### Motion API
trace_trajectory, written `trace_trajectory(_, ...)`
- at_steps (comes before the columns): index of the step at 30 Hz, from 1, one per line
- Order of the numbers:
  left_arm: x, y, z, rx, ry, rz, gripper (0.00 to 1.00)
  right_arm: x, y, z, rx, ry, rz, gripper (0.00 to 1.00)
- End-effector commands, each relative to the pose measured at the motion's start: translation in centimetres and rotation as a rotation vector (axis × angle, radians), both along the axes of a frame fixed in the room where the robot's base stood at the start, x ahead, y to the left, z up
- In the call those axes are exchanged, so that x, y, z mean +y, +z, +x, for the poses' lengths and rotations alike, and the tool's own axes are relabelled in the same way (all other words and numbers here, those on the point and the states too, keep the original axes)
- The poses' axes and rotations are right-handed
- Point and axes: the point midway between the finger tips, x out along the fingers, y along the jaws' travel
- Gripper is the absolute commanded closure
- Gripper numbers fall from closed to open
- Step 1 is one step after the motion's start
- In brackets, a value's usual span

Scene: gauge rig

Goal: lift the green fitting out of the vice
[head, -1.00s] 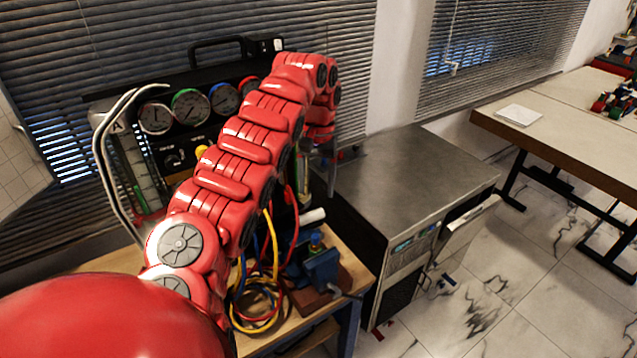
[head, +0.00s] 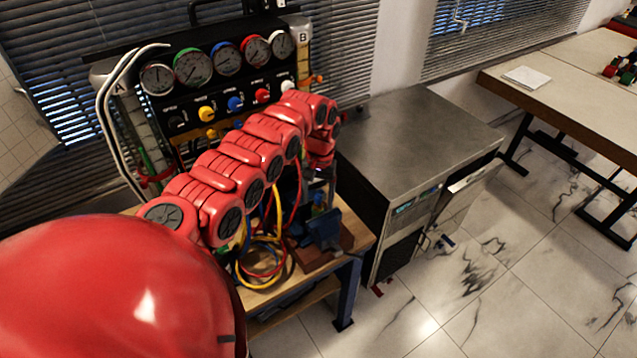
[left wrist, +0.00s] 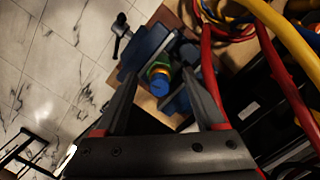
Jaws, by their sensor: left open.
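The blue vice (head: 324,229) is on a wooden block at the bench's front right corner. It also shows in the left wrist view (left wrist: 146,48). The green fitting (left wrist: 158,72) is in the vice, with a blue cap facing the wrist camera and a yellowish band. In the head view the fitting (head: 318,207) is small and partly hard to make out. My left gripper (left wrist: 163,76) is open, with one finger on each side of the fitting in the picture; I cannot tell whether they touch it. In the head view the gripper (head: 319,176) is above the vice. My right gripper is not in view.
Yellow, red and blue hoses (head: 262,255) lie coiled left of the vice. A gauge panel (head: 228,95) with several dials stands behind my arm. A grey metal cabinet (head: 420,140) stands right of the bench. A long table (head: 560,85) is farther right.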

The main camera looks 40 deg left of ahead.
Motion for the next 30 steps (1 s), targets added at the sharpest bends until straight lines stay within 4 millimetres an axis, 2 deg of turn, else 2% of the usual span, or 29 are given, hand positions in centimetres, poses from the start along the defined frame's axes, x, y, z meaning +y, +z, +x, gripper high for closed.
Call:
trace_trajectory(9,-0.01,-0.34,0.01,-0.002,-0.001,0.001,0.29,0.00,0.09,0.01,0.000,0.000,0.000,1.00)
trace_trajectory(11,-0.01,-0.33,0.01,-0.002,-0.001,0.001,0.38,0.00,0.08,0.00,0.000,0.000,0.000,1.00)
trace_trajectory(21,-0.01,-0.29,0.01,-0.002,0.000,0.001,0.99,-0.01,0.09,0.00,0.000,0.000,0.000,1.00)
trace_trajectory(28,-0.01,-0.28,0.01,-0.002,0.000,0.001,1.00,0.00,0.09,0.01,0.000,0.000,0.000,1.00)
trace_trajectory(29,-0.01,-0.28,0.01,-0.002,0.000,0.001,0.67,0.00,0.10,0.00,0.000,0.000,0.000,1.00)
trace_trajectory(30,-0.01,-0.28,0.01,-0.002,0.000,0.001,0.75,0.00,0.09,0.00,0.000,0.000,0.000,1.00)
